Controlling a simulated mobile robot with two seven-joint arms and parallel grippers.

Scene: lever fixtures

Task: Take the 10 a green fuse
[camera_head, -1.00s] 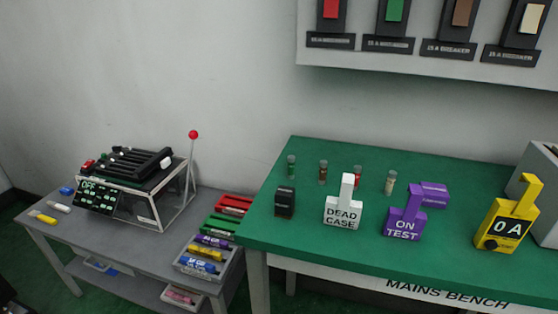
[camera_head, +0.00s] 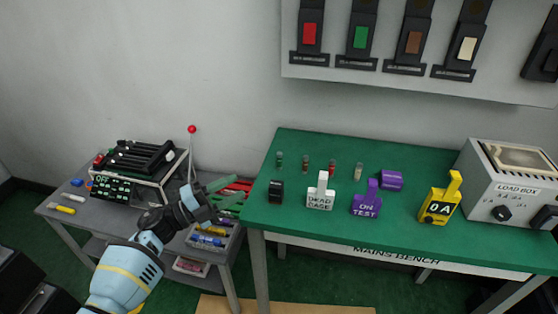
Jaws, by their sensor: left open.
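A small glass fuse with green on it (camera_head: 279,160) stands upright at the back left of the green-topped bench (camera_head: 330,228). Its rating is too small to read. Similar upright fuses stand in a row to its right: a brown one (camera_head: 306,164), a red one (camera_head: 332,168) and a pale one (camera_head: 358,172). My left gripper (camera_head: 229,192) is open, left of the bench's left edge, in front of the coloured trays. It is apart from the green fuse and nothing shows between its fingers. My right gripper is out of view.
Black (camera_head: 276,191), white DEAD CASE (camera_head: 320,196), purple ON TEST (camera_head: 366,203) and yellow 0 A (camera_head: 438,205) blocks stand in front of the fuses. A load box (camera_head: 505,185) is at right. A lever with a red knob (camera_head: 192,129) rises from the grey side table.

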